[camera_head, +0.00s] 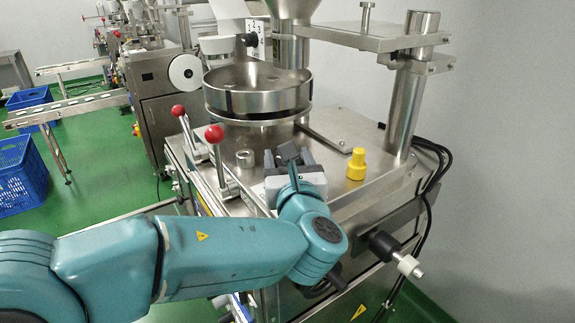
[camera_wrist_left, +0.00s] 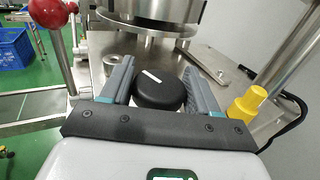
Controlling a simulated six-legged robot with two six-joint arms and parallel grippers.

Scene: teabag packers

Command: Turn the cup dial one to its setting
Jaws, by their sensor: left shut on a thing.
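The cup dial, a round black knob (camera_wrist_left: 160,93) with a short white line on its top, shows in the left wrist view. The line sits near the knob's far edge and slants, its far end to the left. My left gripper (camera_wrist_left: 160,85) is shut on the knob, with one grey finger on each side of it. In the head view my left gripper (camera_head: 288,158) is low over the machine's steel top, and I cannot clearly make out the dial there. My right gripper is in neither view.
Two red-ball levers (camera_head: 214,134) stand left of the gripper, and a yellow fitting (camera_head: 356,165) stands to its right. A round steel pan (camera_head: 257,90) is behind. A steel post (camera_head: 405,100) rises at the right. Blue crates (camera_head: 22,180) are on the green floor.

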